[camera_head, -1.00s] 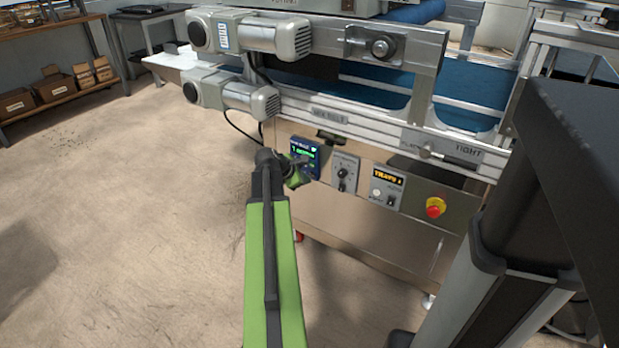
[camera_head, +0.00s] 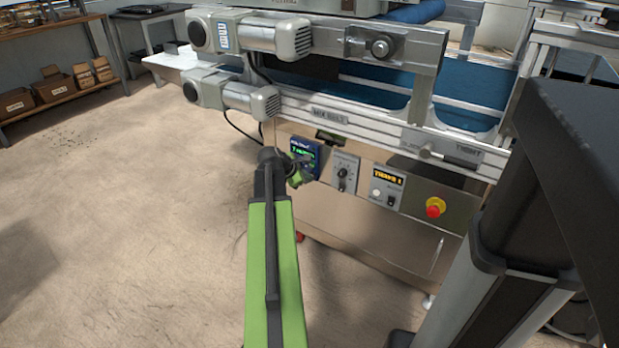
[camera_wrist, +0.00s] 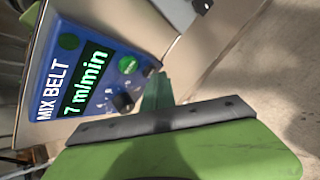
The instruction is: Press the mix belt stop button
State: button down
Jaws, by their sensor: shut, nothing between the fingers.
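The blue mix belt panel (camera_head: 311,150) is on the front of the machine. In the wrist view the panel (camera_wrist: 44,84) is turned on its side, and its display (camera_wrist: 86,78) reads "7 m/min". Beside the display are a green round button (camera_wrist: 127,64), a black knob (camera_wrist: 123,101) and a small dark control (camera_wrist: 148,71). I cannot read which control is the stop button. My gripper (camera_head: 301,173) is shut and empty in front of the panel's lower part. Its green fingers (camera_wrist: 157,88) point at the panel's lower edge; contact cannot be told.
Right of the panel are a grey knob box (camera_head: 344,173), a tray counter (camera_head: 387,187) and a red emergency button (camera_head: 435,207). Motors (camera_head: 250,98) and a metal rail (camera_head: 375,133) lie above. The floor at left is clear.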

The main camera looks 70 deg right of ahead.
jog(key=shift+w+a, duration=0.1)
jog(key=shift+a, duration=0.35)
jog(key=w+a, duration=0.1)
jog(key=a, duration=0.4)
jog(key=shift+w+a, duration=0.3)
jog(key=shift+a, duration=0.1)
dwell(0.5)
